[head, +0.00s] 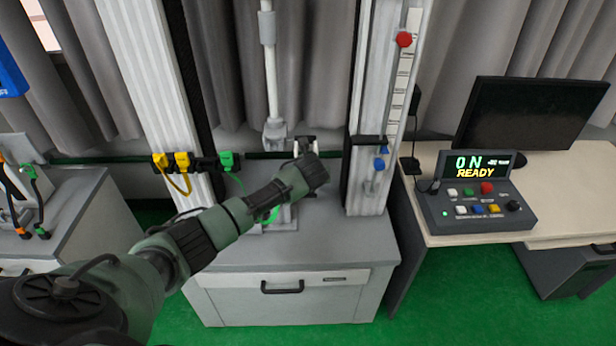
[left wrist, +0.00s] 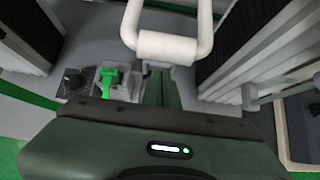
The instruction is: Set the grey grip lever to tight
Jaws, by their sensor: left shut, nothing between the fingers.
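My left gripper (head: 306,147) reaches in front of the drop tower, between its two pale columns. It is shut and empty; its fingertips are small and partly hidden behind my wrist in the head view. In the left wrist view a pale grey loop with a thick round crossbar (left wrist: 168,46) hangs just beyond my gripper body. It could be the grip lever, but I cannot tell for certain, nor read its setting. In the head view my wrist covers part of the area below the rod's lower end (head: 275,132). My right gripper is not in view.
The grey tower base cabinet (head: 285,300) stands below. A control box (head: 475,208) reading "ON READY" and a dark monitor (head: 535,115) stand on the right desk. Green floor is open in front.

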